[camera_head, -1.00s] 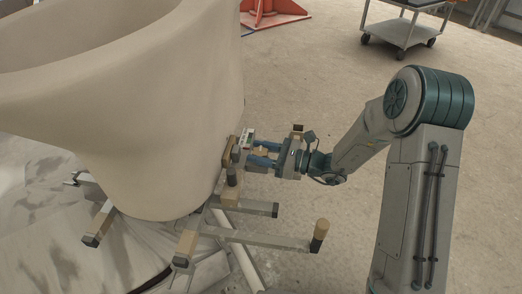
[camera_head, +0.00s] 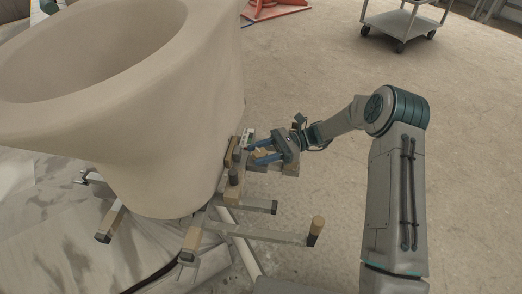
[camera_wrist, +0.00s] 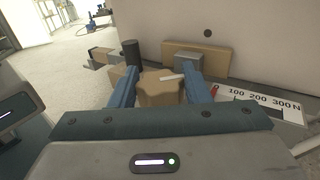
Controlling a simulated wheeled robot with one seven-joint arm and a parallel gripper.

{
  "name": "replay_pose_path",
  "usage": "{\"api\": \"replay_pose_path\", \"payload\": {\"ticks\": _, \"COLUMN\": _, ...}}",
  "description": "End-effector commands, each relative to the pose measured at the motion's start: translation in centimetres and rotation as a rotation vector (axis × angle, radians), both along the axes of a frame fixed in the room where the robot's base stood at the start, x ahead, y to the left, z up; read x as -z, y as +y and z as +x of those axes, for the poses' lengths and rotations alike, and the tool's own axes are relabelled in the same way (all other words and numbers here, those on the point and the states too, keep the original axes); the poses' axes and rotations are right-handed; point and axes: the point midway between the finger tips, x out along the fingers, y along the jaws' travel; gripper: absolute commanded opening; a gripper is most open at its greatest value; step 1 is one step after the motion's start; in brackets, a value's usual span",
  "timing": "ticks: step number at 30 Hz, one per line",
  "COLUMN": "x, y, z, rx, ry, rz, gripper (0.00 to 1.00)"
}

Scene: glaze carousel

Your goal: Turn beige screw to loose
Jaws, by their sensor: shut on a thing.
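The beige screw is a chunky beige knob (camera_wrist: 160,88) with a white mark on top, seen between the blue fingers in the wrist view. My gripper (camera_wrist: 160,84) is shut on it from both sides. In the head view my gripper (camera_head: 262,152) reaches the clamp beside the big pot, and the fingers and wrist hide most of the knob. A white scale (camera_wrist: 262,103) marked 100, 200, 300 N lies right of the knob, with a red pointer near its left end. A beige pad (camera_wrist: 195,60) on the clamp rests against the pot wall.
A large beige pot (camera_head: 170,110) fills the left, standing on a carousel with several metal arms. One arm (camera_head: 265,235) with an upright beige-and-black post (camera_head: 316,230) sticks out below my gripper. A cart (camera_head: 402,25) stands far back. Open floor lies to the right.

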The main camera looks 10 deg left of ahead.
Motion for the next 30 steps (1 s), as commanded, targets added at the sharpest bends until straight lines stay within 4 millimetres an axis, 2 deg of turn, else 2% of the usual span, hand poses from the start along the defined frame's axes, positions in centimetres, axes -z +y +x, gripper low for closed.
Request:
{"api": "replay_pose_path", "payload": {"ticks": 18, "x": 0.08, "y": 0.16, "z": -0.21, "rx": -0.051, "ry": 0.003, "rz": 0.0, "gripper": 0.2}}
{"api": "replay_pose_path", "payload": {"ticks": 19, "x": 0.08, "y": 0.16, "z": -0.21, "rx": -0.051, "ry": 0.003, "rz": 0.0, "gripper": 0.48}}
{"api": "replay_pose_path", "payload": {"ticks": 21, "x": 0.07, "y": 0.15, "z": -0.2, "rx": -0.05, "ry": 0.003, "rz": 0.0, "gripper": 0.64}}
{"api": "replay_pose_path", "payload": {"ticks": 30, "x": 0.01, "y": -0.13, "z": 0.09, "rx": -0.044, "ry": 0.001, "rz": 0.001, "gripper": 0.64}}
